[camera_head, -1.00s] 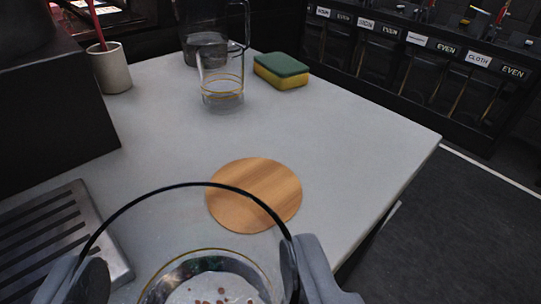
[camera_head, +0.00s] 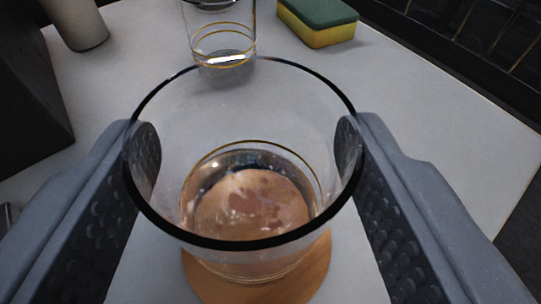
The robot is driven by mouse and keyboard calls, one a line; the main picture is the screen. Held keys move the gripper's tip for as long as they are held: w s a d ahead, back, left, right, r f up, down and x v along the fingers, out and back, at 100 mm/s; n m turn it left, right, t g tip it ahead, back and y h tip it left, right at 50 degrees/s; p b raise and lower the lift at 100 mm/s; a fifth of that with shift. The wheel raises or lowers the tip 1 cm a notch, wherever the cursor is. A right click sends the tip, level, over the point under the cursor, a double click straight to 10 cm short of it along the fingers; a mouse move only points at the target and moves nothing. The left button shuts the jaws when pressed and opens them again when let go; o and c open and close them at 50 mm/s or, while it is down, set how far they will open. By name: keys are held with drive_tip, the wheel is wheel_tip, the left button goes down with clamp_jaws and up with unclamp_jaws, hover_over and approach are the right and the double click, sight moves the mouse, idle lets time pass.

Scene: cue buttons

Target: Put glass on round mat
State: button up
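A clear glass (camera_head: 240,115) with a dark rim and a gold band is upright between the two fingers of my gripper (camera_head: 246,150). The finger pads press on its left and right sides near the rim. The round wooden mat (camera_head: 272,288) lies on the light grey table directly below the glass. Its wood colour shows through the glass's base, and its front part runs off the bottom of the picture. I cannot tell whether the base touches the mat or hangs slightly above it.
Another clear glass with gold bands (camera_head: 223,42) stands behind on the table (camera_head: 430,130). A green and yellow sponge (camera_head: 318,22) lies to its right. A pale cup (camera_head: 75,22) and a dark box (camera_head: 25,100) are at the left. The table's right edge is clear.

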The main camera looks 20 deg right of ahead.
sight(254, 274)
drive_tip(key=shift+w+f+b, duration=0.1)
drive_tip(key=shift+f+b, duration=0.7)
drive_tip(key=shift+f, duration=0.85)
drive_tip(key=o, duration=1.2)
drive_tip(key=shift+f, duration=0.1)
drive_tip(key=shift+o, duration=0.2)
